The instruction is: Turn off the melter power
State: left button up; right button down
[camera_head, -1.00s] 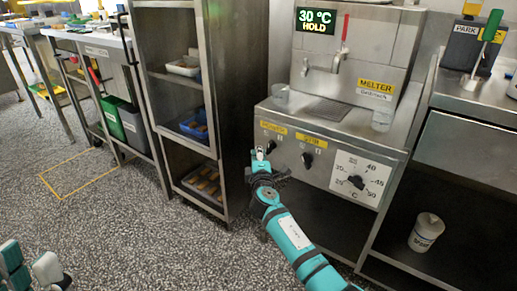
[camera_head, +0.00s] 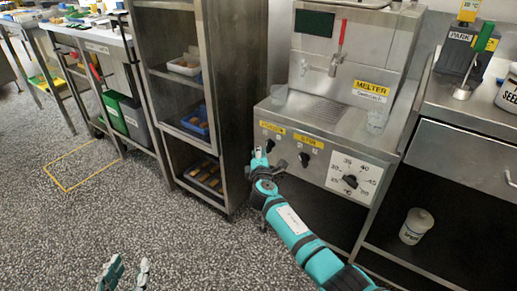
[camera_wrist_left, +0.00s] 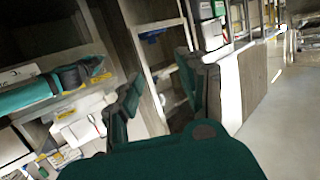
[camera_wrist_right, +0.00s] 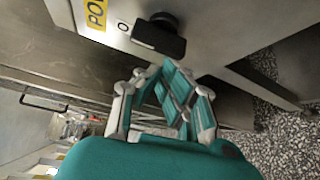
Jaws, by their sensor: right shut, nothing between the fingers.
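The melter (camera_head: 372,89) is a steel machine at the upper right of the head view. Its display (camera_head: 314,23) is dark. The black power knob (camera_head: 269,146) sits at the left of its front panel, under a yellow label (camera_head: 272,128). The knob is large in the right wrist view (camera_wrist_right: 160,36), beside the partly cut-off yellow label. My right gripper (camera_head: 259,157) is shut and empty just below the knob, and seems apart from it. My left gripper (camera_head: 126,272) is open and empty, low over the floor, far from the melter.
A second knob (camera_head: 304,159) and a temperature dial (camera_head: 350,181) lie right of the power knob. A steel rack (camera_head: 224,190) with trays stands close on the left. The speckled floor in front is clear.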

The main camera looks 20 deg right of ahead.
pick_arm(q)
jog(key=s+a+f+g+y+p, duration=0.1)
jog(key=s+a+f+g+p, duration=0.1)
jog(key=s+f+g, duration=0.3)
jog(key=s+a+f+g+y+p, duration=0.2)
jog(key=s+f+g, duration=0.3)
jog(key=s, duration=0.5)
jog(key=shift+s+a+n+g+p, duration=0.3)
jog(key=shift+a+g+p, duration=0.35)
jog(key=shift+a, duration=0.25)
pick_arm(e)
jog(key=shift+s+d+f+n+g, duration=0.15)
jog(key=shift+d+n+g, duration=0.1)
jog(key=shift+n+g, duration=0.65)
jog(key=shift+f, duration=0.1)
